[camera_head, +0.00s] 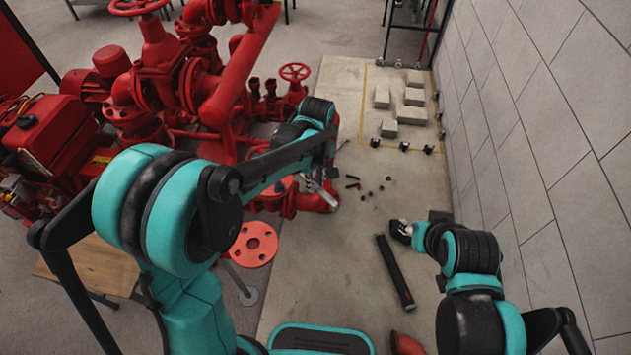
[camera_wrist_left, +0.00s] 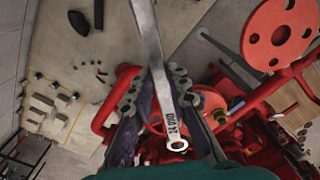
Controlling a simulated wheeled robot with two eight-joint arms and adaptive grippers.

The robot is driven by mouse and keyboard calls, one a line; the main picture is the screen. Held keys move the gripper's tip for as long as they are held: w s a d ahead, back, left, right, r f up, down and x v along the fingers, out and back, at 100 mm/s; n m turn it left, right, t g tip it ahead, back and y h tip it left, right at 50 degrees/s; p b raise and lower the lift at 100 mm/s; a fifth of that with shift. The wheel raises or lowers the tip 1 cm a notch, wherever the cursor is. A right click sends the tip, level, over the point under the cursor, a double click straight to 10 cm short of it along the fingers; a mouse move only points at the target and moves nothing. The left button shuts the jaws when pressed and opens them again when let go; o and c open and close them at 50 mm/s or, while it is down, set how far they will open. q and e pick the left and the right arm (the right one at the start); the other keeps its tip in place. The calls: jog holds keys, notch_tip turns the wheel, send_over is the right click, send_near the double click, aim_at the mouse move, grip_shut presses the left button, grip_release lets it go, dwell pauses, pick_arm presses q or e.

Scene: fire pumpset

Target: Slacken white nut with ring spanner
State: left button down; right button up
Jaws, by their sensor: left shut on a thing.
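The ring spanner (camera_wrist_left: 154,52) is a long grey metal bar, held between the fingers of my left gripper (camera_wrist_left: 157,88) in the left wrist view. Its ring end (camera_wrist_left: 177,145) shows at the bottom, over red pump parts; I cannot tell whether it touches anything. In the head view my left gripper (camera_head: 318,172) is beside the red pipework, and the spanner (camera_head: 326,193) sticks out below it. I cannot make out the white nut in either view. My right gripper (camera_head: 400,231) is low over the floor at right, too small and dark to read.
The red pumpset (camera_head: 150,90) fills the left. A red flange disc (camera_head: 253,243) is below the left forearm. A black bar (camera_head: 395,272) and small dark parts (camera_head: 368,194) lie on the floor. Grey blocks (camera_head: 411,115) stand farther back. A tiled wall (camera_head: 530,110) bounds the right.

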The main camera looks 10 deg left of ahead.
dwell(0.4)
pick_arm(q)
jog(key=shift+s+f+b, duration=0.1)
jog(key=shift+f+b, duration=0.9)
jog(key=shift+f, duration=0.2)
jog(key=shift+f+b, duration=1.1)
jog(key=shift+f, duration=0.25)
jog(key=shift+w+d+n, duration=0.75)
jog(key=shift+w+n, duration=0.05)
jog(key=shift+w, duration=0.2)
jog(key=w+d+n, duration=0.2)
jog(key=w+n, duration=0.4)
jog(key=w, duration=0.2)
jog(key=shift+d+n, duration=0.3)
jog(key=shift+s+r, duration=0.1)
jog(key=shift+s, duration=0.2)
